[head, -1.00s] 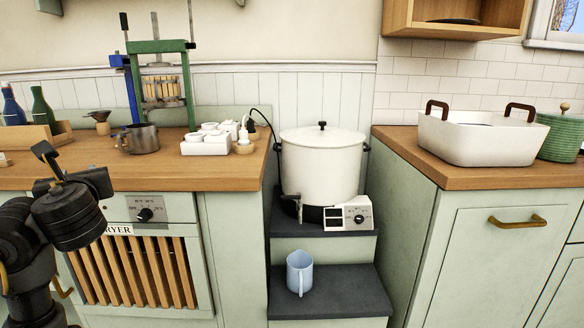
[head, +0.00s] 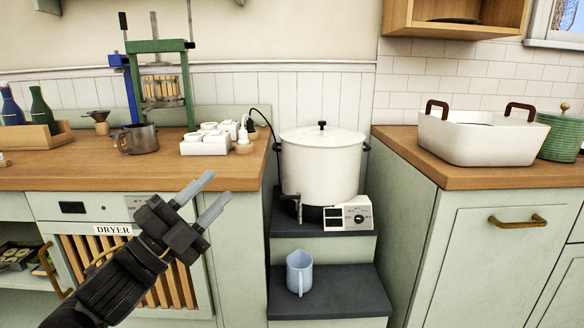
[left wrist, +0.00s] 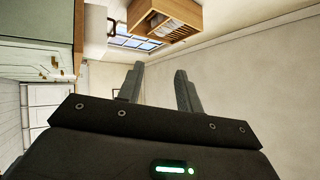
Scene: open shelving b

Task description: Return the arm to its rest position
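My left gripper (head: 205,198) reaches in from the lower left of the head view, in front of the dryer (head: 112,231) and below the counter edge. Its two pale fingers point up and to the right, spread apart, with nothing between them. In the left wrist view the two fingers of the left gripper (left wrist: 158,82) also stand apart and empty, with a wall and ceiling behind them. My right gripper does not show in either view.
A wooden counter (head: 60,175) is behind my left arm, with a metal mug (head: 142,139) and white cups (head: 208,138). A white pot (head: 322,165) stands on the upper dark step and a blue pitcher (head: 300,272) on the lower. A white basin (head: 470,140) is on the right counter.

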